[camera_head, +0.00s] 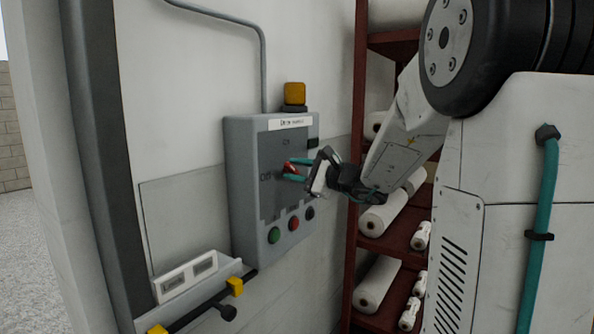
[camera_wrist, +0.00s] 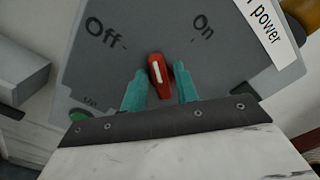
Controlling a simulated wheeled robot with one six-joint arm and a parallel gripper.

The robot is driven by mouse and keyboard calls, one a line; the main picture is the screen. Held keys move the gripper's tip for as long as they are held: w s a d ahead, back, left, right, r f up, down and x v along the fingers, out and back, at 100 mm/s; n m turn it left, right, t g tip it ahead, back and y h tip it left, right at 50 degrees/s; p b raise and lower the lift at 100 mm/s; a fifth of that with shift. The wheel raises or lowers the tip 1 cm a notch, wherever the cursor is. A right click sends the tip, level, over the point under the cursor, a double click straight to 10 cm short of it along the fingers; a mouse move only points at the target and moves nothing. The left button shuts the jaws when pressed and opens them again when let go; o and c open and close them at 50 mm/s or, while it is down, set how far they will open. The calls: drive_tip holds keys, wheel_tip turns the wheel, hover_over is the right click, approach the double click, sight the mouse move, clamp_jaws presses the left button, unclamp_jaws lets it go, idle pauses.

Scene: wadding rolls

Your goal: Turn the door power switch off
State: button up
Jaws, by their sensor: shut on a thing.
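The red door power switch (camera_wrist: 160,74) is a knob with a white line, on the dark face of the grey control box (camera_head: 240,190). In the wrist view the white line points between the Off and On marks, leaning slightly toward Off. My gripper (camera_wrist: 161,90) has its teal fingers on both sides of the knob and is shut on it. In the head view my gripper (camera_head: 289,170) reaches the box from the right, and the red knob (camera_head: 287,167) is partly hidden by the fingers.
Green (camera_head: 274,235) and red (camera_head: 293,223) buttons sit below the switch. A yellow lamp (camera_head: 294,93) tops the box. A rail with yellow blocks (camera_head: 235,286) juts out at lower left. A dark red shelf (camera_head: 400,245) with white rolls stands behind my arm.

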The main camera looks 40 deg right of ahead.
drive_tip(key=n, duration=0.3)
drive_tip(key=shift+a+f+n, duration=0.1)
drive_tip(key=shift+f+n, duration=0.05)
drive_tip(key=shift+n, duration=0.15)
drive_tip(key=shift+f+n, duration=0.2)
drive_tip(key=shift+n, duration=1.7)
drive_tip(key=o, duration=0.7)
drive_tip(key=shift+s, duration=0.1)
drive_tip(key=v, duration=0.7)
drive_tip(key=shift+s, duration=0.3)
